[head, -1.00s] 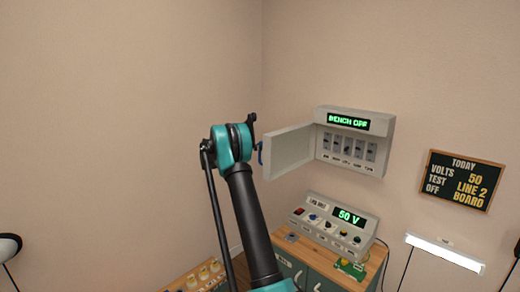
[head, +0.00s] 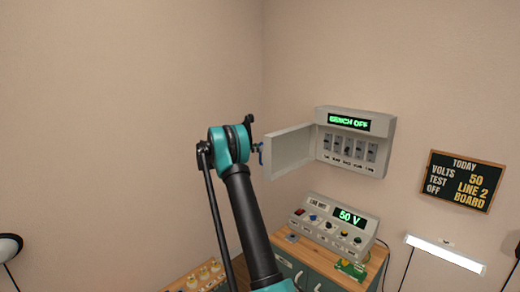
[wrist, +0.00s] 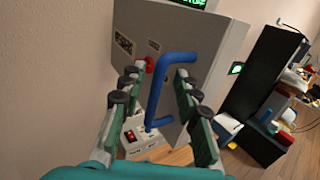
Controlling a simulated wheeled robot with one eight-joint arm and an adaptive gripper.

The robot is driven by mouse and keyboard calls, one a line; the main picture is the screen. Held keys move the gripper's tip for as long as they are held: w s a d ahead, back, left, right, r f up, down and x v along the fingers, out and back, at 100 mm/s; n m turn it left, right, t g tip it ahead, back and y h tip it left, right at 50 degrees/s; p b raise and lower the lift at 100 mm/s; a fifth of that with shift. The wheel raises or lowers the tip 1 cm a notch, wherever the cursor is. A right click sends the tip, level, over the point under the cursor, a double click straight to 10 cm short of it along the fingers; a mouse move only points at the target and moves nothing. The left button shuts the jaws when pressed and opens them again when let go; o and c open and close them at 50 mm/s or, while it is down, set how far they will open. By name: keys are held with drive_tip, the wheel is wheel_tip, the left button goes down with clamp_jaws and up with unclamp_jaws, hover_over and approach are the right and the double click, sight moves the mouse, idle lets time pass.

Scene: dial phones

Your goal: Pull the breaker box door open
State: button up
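The breaker box (head: 378,125) is on the wall with a lit "BENCH OFF" display, and several switches show inside it. Its door (head: 290,150) stands swung out to the left, well open. The blue handle (head: 261,154) is at the door's outer edge. In the wrist view the door (wrist: 205,50) fills the upper middle, with the blue handle (wrist: 163,88) standing off its face. My gripper (wrist: 160,78) is open, with one finger on each side of the handle and gaps visible. In the head view my arm mostly hides the gripper.
A blackboard sign (head: 461,181) and a lamp (head: 445,252) are to the right. The wall left of the door is bare.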

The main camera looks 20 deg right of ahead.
drive_tip(key=w+a, duration=0.2)
drive_tip(key=a, duration=0.7)
drive_tip(key=shift+a, duration=0.4)
drive_tip(key=s+f+m+t+y, duration=0.2)
drive_tip(key=s+f+m+y, duration=0.15)
drive_tip(key=s, duration=0.65)
drive_tip(key=s+f+m+t+y, duration=0.2)
drive_tip(key=s+f+y, duration=0.15)
drive_tip(key=s, duration=0.65)
drive_tip(key=s+a+f+m+t+y, duration=0.1)
drive_tip(key=s+a+f+m+y, duration=0.2)
drive_tip(key=s, duration=0.6)
drive_tip(key=s+a+f+m+t+y, duration=0.1)
drive_tip(key=s+a+f+m+y, duration=0.3)
drive_tip(key=s, duration=0.6)
drive_tip(key=s+a+f+m+t+y, duration=0.1)
drive_tip(key=s+a+f+m+y, duration=0.2)
drive_tip(key=s+a+f, duration=0.4)
drive_tip(key=s+a, duration=0.1)
drive_tip(key=s, duration=0.2)
drive_tip(key=shift+s+a+f+t+y, duration=0.15)
drive_tip(key=shift+s+a+t+y, duration=0.05)
drive_tip(key=shift+a+t+y, duration=0.1)
